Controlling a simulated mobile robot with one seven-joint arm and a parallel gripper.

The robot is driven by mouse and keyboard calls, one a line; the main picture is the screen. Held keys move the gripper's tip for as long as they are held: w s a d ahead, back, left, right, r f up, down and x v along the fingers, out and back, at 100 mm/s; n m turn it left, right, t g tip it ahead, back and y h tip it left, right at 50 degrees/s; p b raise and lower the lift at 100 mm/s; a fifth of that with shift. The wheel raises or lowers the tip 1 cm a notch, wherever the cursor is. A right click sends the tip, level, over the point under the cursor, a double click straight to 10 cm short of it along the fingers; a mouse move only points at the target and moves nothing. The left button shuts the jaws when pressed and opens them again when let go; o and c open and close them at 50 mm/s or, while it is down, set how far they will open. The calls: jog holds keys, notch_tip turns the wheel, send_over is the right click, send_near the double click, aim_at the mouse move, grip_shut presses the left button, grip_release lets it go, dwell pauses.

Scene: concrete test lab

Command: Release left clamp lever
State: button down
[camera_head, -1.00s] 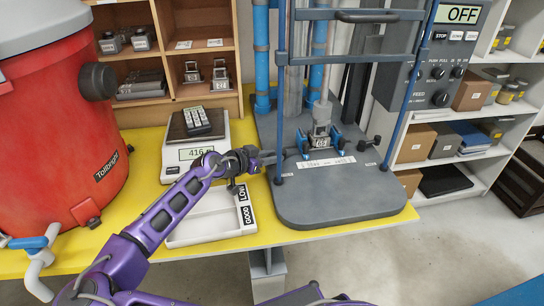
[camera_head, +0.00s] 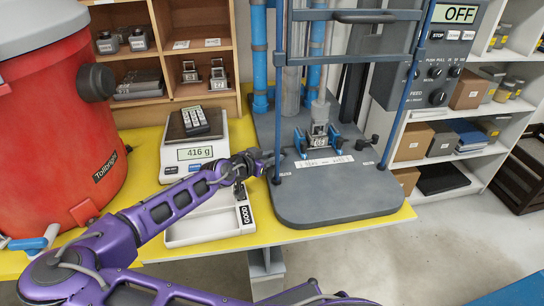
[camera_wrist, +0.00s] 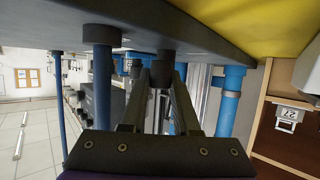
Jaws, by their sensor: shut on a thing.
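The test machine's grey base (camera_head: 345,208) carries a metal fixture (camera_head: 319,138) with a blue clamp (camera_head: 301,143) on its left and another (camera_head: 335,140) on its right. My gripper (camera_head: 279,158) is at the left side of the base, by the left blue post. In the wrist view my gripper (camera_wrist: 165,75) has its two fingers shut around the dark knob (camera_wrist: 167,54) of the left clamp lever. In the head view that lever is mostly hidden by my fingers and the post. The right lever's black knob (camera_head: 374,139) stands free.
Blue frame posts (camera_head: 279,115) rise close to my gripper. A white tray (camera_head: 205,229) lies under my forearm, and a scale (camera_head: 196,153) reading 416 g stands behind it. A red drum (camera_head: 60,130) is at the left. The control box (camera_head: 440,68) shows OFF.

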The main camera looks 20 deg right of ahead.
jog(key=c, duration=0.7)
grip_release()
jog(key=shift+o, duration=0.2)
jog(key=shift+s+a+r, duration=0.2)
jog(key=shift+a, duration=0.25)
jog(key=v, duration=1.6)
jog(key=shift+s, duration=0.15)
